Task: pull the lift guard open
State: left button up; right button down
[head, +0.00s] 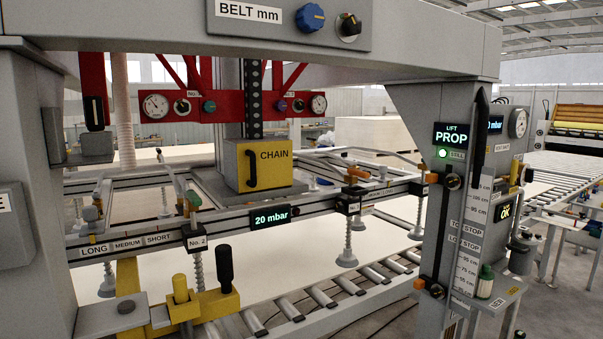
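The grey right post (425,130) carries the lift controls. Its lit display (451,135) reads LIFT PROP, with a green lamp (442,153) marked STILL below it. A long black lever or bar (480,135) stands upright on the post. A dark upright rail (440,240) has an orange-ended knob (452,181) near its top and another (437,291) near its bottom. No part is labelled as the lift guard, and I cannot tell which one it is or whether it is open. Neither of my grippers shows.
A yellow CHAIN box (264,165) with a black handle hangs mid-frame. A rail (335,207) with suction cups spans above a pale board (350,265) and rollers. A yellow block (205,302) with a black knob stands at lower left. A green bottle-like item (486,282) sits on a small shelf.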

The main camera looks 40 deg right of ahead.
aim_at(266, 165)
jog(key=z, duration=1)
jog(key=i+u, duration=0.1)
jog(key=i+l, duration=0.05)
jog(key=l, duration=0.05)
